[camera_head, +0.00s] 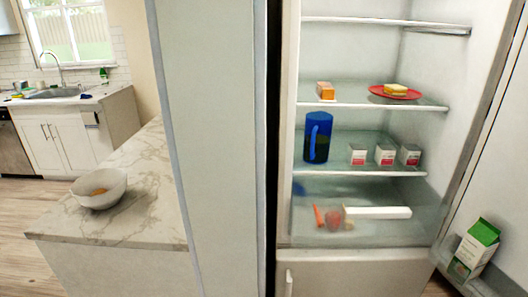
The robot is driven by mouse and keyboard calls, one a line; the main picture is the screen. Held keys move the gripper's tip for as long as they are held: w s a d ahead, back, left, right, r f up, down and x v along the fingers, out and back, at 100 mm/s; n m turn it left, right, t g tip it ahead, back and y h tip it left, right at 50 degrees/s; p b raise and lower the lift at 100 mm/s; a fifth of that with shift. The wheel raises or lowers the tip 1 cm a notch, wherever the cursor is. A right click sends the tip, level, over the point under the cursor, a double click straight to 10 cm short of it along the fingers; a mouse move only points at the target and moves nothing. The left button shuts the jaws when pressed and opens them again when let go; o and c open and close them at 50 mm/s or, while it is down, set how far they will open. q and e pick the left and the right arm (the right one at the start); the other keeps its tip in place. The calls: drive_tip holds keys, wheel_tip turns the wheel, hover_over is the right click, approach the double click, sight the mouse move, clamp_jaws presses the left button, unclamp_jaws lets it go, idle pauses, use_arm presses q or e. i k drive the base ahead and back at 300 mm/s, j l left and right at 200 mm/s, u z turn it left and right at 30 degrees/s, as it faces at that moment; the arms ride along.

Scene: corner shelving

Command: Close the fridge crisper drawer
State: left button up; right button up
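The open fridge (427,60) stands right of the middle. Its clear crisper drawer (390,230) is at the bottom of the compartment, with a white handle bar (378,212) across its front. Through the clear plastic I see an orange carrot (318,216) and a reddish round item (334,219). A blue shape shows at its left side, blurred by the plastic. How far the drawer stands out is hard to tell from this view. Neither of my grippers shows in the head view.
The fridge door (490,160) is swung open at the right, with a green and white carton (474,249) on its shelf. Shelves above hold a blue pitcher (318,137), small cartons and a red plate (380,92). A marble counter (140,200) with a white bowl (99,189) stands left.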

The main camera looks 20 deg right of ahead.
sight(390, 213)
drive_tip(key=z, duration=1.35)
